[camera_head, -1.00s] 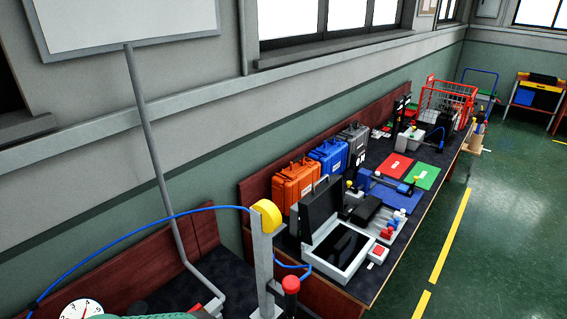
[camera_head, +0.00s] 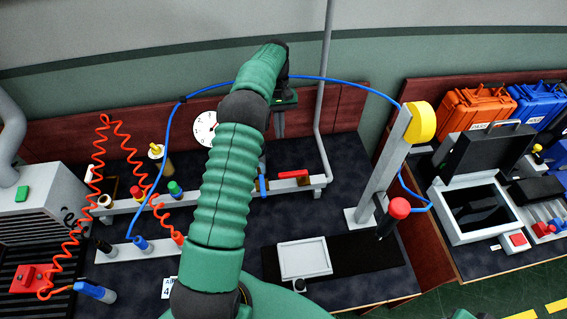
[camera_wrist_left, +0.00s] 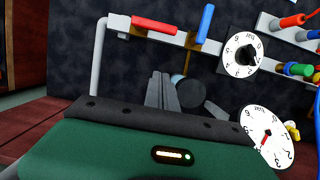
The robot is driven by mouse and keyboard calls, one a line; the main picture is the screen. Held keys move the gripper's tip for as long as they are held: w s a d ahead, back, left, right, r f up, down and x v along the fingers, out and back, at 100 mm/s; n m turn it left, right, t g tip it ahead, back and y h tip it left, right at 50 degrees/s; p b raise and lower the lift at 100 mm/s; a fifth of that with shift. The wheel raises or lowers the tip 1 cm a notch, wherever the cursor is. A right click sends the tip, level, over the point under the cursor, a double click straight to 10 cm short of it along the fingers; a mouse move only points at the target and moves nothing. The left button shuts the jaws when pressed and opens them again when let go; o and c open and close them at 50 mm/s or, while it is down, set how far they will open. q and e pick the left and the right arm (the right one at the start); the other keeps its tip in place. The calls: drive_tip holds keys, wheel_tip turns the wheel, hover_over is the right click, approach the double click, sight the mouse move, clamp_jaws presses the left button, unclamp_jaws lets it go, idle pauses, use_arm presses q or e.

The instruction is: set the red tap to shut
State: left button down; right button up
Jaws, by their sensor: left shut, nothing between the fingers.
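The red tap (camera_head: 293,175) is a red lever on a grey rail (camera_head: 312,183) on the dark bench. Its lever lies roughly along the rail. The red lever also shows at the top of the left wrist view (camera_wrist_left: 153,25), beside a blue lever (camera_wrist_left: 205,22) that stands across the rail. My left gripper (camera_head: 279,127) is above the bench near the back wall, beyond the red tap in the head view and apart from it. Its narrow grey fingers (camera_wrist_left: 160,90) are together and empty. My left forearm hides part of the rail. My right gripper is not in view.
A round dial (camera_head: 204,129) stands left of my arm. Coiled orange hoses (camera_head: 128,160) and a blue hose (camera_head: 330,80) cross the bench. A grey post with a yellow head (camera_head: 420,122) and a red-topped handle (camera_head: 399,208) stand to the right.

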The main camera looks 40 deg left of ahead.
sight(293, 174)
use_arm(q)
drive_tip(key=s+d+f+p, duration=0.2)
drive_tip(key=s+d+f, duration=0.2)
drive_tip(key=f, duration=0.5)
drive_tip(key=shift+d, duration=0.8)
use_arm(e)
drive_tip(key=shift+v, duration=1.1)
use_arm(q)
drive_tip(key=shift+d, duration=0.1)
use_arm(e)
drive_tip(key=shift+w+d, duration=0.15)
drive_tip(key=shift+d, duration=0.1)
use_arm(q)
drive_tip(key=shift+s+n, duration=0.2)
drive_tip(key=shift+n, duration=0.1)
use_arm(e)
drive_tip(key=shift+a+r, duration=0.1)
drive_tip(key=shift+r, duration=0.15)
